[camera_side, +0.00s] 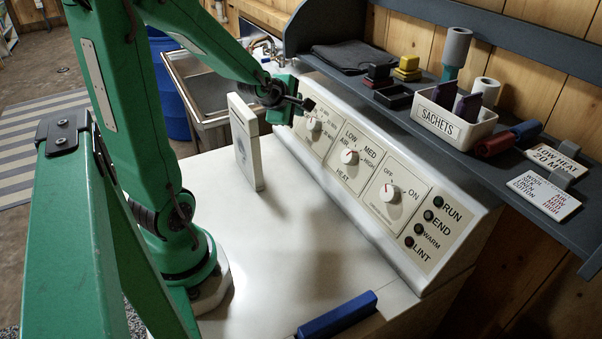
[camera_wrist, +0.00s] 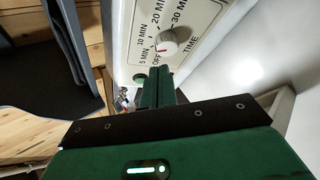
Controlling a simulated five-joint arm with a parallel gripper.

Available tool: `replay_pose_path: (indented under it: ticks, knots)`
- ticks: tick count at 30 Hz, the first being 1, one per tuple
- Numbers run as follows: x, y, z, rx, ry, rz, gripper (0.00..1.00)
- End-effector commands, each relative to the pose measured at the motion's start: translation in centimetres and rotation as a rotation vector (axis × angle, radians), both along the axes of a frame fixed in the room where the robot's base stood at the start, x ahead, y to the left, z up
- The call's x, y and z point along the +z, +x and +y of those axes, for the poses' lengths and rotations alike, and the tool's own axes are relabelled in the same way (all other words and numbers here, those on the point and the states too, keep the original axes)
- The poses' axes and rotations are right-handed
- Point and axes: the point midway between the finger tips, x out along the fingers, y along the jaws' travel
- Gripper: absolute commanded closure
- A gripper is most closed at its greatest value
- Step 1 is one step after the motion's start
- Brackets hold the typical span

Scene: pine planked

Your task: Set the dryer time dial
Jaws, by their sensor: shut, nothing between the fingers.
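The time dial is a round white knob (camera_wrist: 167,42) with a red mark, on a panel lettered OFF, 5, 10, 20 and 30 MIN. The mark is toward the OFF and 5 MIN side; its exact setting is unclear. In the side view the dial (camera_side: 313,125) is the farthest of three on the sloped console (camera_side: 436,262). My gripper (camera_side: 306,104) is shut and empty, its tip close to the dial. In the wrist view the gripper tip (camera_wrist: 164,74) is just below the knob; I cannot tell whether they touch.
The heat dial (camera_side: 350,157) and on/off dial (camera_side: 389,193) sit nearer on the console. A white upright panel (camera_side: 243,140) stands beside my gripper. A blue-handled thing (camera_side: 337,315) lies at the front edge. The sachets box (camera_side: 453,123) is on the shelf behind. The white top is mostly clear.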

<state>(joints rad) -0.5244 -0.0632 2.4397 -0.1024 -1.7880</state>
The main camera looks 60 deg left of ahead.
Motion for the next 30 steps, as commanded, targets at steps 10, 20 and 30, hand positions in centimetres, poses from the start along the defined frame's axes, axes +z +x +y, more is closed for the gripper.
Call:
replay_pose_path:
  ticks: [10, 20, 30]
  knots:
    - [-0.7, 1.2, 0.0, -0.008, -0.007, -0.002, 1.00]
    - [-2.2, 3.9, 0.0, -0.025, -0.019, -0.007, 1.00]
    - [-3.4, 5.9, 0.0, -0.037, -0.029, -0.012, 1.00]
